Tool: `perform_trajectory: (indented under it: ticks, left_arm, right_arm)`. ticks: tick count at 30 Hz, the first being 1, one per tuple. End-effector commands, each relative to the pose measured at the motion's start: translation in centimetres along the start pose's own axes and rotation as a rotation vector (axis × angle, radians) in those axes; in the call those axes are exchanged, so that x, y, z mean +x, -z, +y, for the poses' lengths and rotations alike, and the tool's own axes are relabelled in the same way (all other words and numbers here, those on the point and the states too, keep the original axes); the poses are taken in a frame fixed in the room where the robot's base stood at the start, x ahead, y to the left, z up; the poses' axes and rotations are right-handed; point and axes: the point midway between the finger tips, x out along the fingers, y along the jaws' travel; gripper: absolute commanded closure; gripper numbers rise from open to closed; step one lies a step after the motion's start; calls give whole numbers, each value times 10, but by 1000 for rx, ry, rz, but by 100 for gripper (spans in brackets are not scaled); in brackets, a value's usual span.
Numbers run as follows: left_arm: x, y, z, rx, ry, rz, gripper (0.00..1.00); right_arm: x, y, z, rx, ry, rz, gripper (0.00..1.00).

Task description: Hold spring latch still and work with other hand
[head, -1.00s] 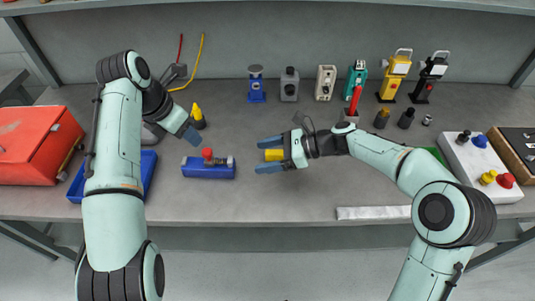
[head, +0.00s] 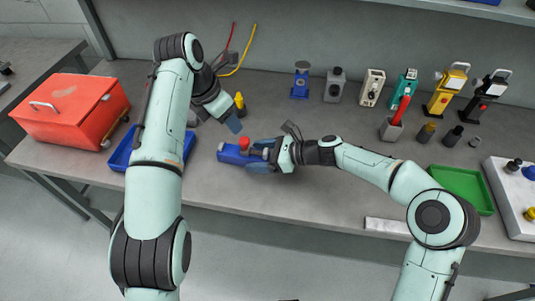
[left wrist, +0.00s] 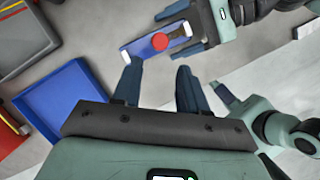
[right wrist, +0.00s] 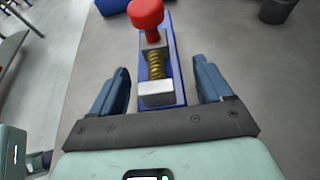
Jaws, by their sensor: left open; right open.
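The spring latch (head: 229,154) lies on the bench as a blue base with a red knob. The right wrist view shows its brass spring (right wrist: 151,72), a pale metal block (right wrist: 156,94) and the red knob (right wrist: 146,14). My right gripper (head: 260,156) is open, with its fingers on both sides of the latch's near end; contact is not clear. My left gripper (head: 232,122) is open and empty, above and behind the latch. In the left wrist view, the latch (left wrist: 138,50) lies beyond my left fingertips (left wrist: 157,72).
A blue tray (head: 119,156) and a red toolbox (head: 70,112) stand to the left. A yellow-topped bottle (head: 240,103) stands behind the latch. A green tray (head: 465,188) lies right. Bench in front of the latch is clear.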

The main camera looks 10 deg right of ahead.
Motion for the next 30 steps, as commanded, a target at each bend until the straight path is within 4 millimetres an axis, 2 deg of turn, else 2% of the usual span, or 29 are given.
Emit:
perform_trajectory:
  ticks: [7,8,12,14,15,17,18,19,23,26,30]
  left_arm:
    - [0,0,0,0,0,0,57]
    - [0,0,0,0,0,0,57]
    - [0,0,0,0,0,0,57]
    - [0,0,0,0,0,0,57]
    - [0,0,0,0,0,0,64]
    - [0,0,0,6,-1,1,84]
    - [0,0,-1,18,-2,3,96]
    - [0,0,-2,34,-4,5,100]
    - [1,2,-7,190,-21,29,100]
    - [3,4,-15,409,-42,67,100]
    - [6,7,-28,795,-68,143,100]
  right_arm:
    - [1,0,0,0,0,0,21]
    - [1,0,0,0,0,0,28]
    - [1,0,0,0,0,0,73]
    - [1,0,0,0,0,0,93]
    - [1,0,0,0,0,0,97]
    - [1,0,0,0,0,0,97]
    - [0,0,0,0,1,0,97]
    - [0,0,0,0,0,0,97]
    - [0,0,0,0,1,0,97]
    - [0,0,0,0,1,0,97]
    - [0,0,0,0,1,0,97]
